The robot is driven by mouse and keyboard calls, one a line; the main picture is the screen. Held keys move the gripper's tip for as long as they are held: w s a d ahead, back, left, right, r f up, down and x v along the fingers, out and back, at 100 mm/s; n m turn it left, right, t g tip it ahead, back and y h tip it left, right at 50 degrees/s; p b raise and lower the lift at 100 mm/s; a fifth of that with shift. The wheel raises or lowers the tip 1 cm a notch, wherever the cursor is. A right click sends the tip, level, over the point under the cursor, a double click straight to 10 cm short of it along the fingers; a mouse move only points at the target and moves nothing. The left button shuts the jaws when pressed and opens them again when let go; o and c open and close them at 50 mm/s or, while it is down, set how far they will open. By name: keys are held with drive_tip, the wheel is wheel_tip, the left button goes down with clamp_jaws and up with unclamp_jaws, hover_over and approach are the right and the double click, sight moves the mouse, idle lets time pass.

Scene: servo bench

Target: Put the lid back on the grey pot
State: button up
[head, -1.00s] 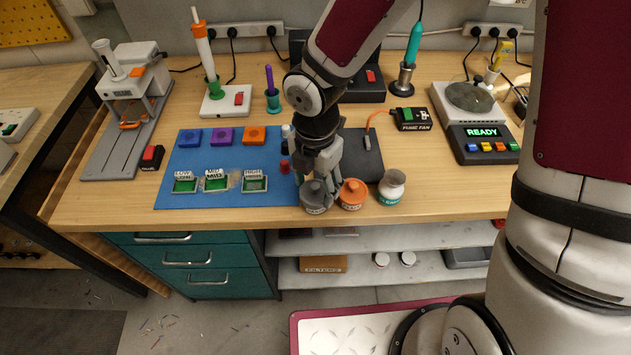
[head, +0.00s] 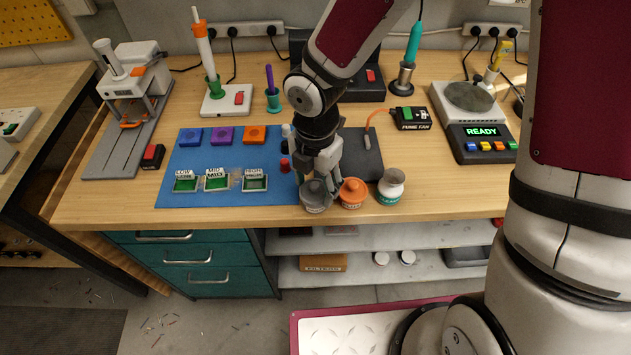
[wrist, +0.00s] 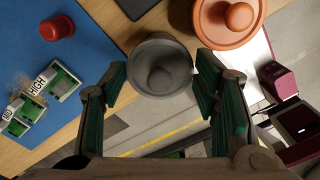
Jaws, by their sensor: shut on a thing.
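The grey pot (head: 316,203) stands near the front edge of the bench, with its label facing front. The grey lid (wrist: 160,66), round with a knob, shows in the wrist view between the fingers and covers the pot's opening from there. My gripper (head: 321,182) points down over the pot. In the wrist view my gripper (wrist: 162,82) has one finger on each side of the lid's rim and is shut on it. Whether the lid is fully seated or slightly above the pot's rim is hard to tell.
A small red cap (wrist: 57,25) and labelled green boards (head: 216,182) are on the blue mat (head: 172,160) to the left. The bench's front edge is close.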

drive_tip(key=o, duration=1.4)
drive_tip(key=shift+r+p, duration=2.65)
drive_tip(key=shift+r, duration=0.85)
clamp_jaws()
drive_tip(key=shift+f, duration=0.15)
drive_tip(key=shift+f+b, duration=0.3)
drive_tip(key=shift+f, duration=0.15)
